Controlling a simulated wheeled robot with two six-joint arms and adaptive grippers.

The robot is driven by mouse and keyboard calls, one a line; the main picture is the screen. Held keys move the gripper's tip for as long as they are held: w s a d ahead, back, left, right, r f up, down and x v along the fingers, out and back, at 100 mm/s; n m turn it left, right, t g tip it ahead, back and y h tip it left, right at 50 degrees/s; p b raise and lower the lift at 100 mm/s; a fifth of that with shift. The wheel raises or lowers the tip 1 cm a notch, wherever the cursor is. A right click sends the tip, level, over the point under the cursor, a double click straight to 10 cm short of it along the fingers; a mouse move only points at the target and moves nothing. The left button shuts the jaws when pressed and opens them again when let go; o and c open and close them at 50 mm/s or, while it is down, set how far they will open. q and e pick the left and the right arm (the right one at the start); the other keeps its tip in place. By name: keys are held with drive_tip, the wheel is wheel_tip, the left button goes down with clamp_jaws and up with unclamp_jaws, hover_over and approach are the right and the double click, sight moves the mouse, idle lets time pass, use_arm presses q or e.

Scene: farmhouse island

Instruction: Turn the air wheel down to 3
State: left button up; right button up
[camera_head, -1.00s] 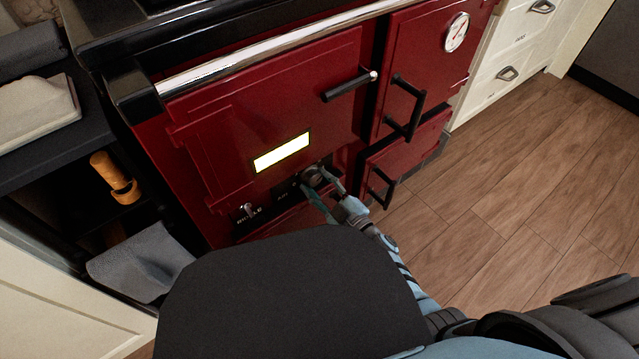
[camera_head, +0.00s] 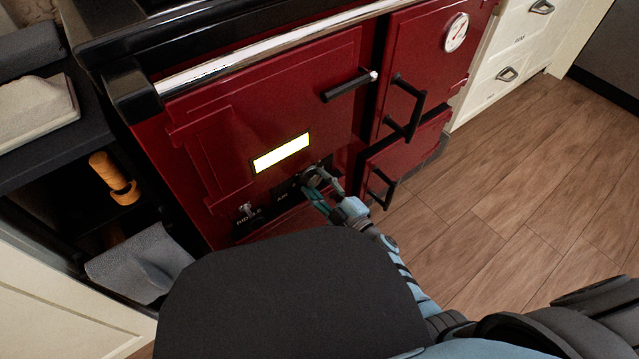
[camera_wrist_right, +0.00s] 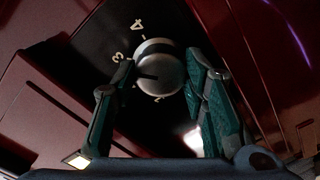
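The air wheel (camera_wrist_right: 160,68) is a round silver knob on a dark plate low on the red range front. In the right wrist view the numbers 4 and 3 show around it, with another mark partly visible at its lower edge. A dark line on the knob points left, a little below the 3. In the head view the wheel (camera_head: 314,172) is partly hidden by my right gripper (camera_head: 322,184). That gripper's teal fingers (camera_wrist_right: 162,78) stand open on either side of the knob, close to its rim; contact is not clear. My left gripper is out of view.
A bright display (camera_head: 281,153) is above the plate. A small riddle knob (camera_head: 246,210) is to its left. Black door handles (camera_head: 404,108) stick out to the right. A dark shelf with a grey cloth (camera_head: 140,263) is at left. The wooden floor (camera_head: 520,180) at right is clear.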

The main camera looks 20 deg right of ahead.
drive_tip(key=shift+o, duration=1.4)
drive_tip(key=shift+d+f, duration=0.1)
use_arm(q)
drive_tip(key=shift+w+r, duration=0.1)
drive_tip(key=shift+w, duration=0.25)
use_arm(e)
drive_tip(key=shift+o, duration=0.5)
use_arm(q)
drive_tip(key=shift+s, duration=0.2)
